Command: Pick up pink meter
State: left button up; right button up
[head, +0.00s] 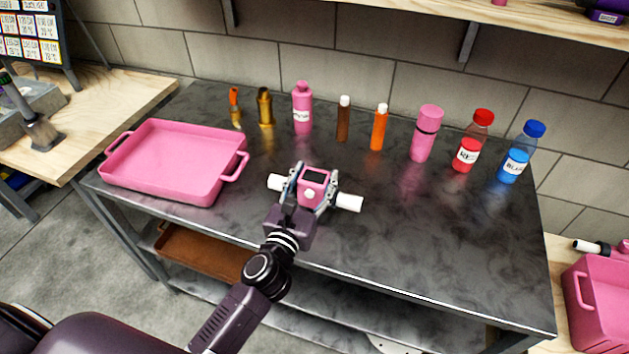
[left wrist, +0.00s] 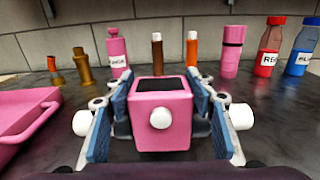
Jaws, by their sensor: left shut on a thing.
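The pink meter (head: 314,186) is a small pink box with a dark screen, a white knob on the front and white pipe ends at both sides. It is at the middle of the dark table (head: 420,250). My left gripper (head: 311,190) is shut on it, with a finger on each side. In the left wrist view the meter (left wrist: 161,115) sits between the blue finger pads of the gripper (left wrist: 160,115). I cannot tell whether the meter touches the table. My right gripper is not in view.
A pink tray (head: 172,193) lies at the table's left. Along the back stand a pink bottle (head: 302,108), brown tube (head: 343,120), orange tube (head: 379,128), pink flask (head: 425,135), red bottle (head: 472,142) and blue bottle (head: 520,153). The table's front right is clear.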

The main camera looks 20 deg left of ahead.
pick_arm(q)
notch_tip(320, 180, up, 17)
jog(key=p, duration=0.4)
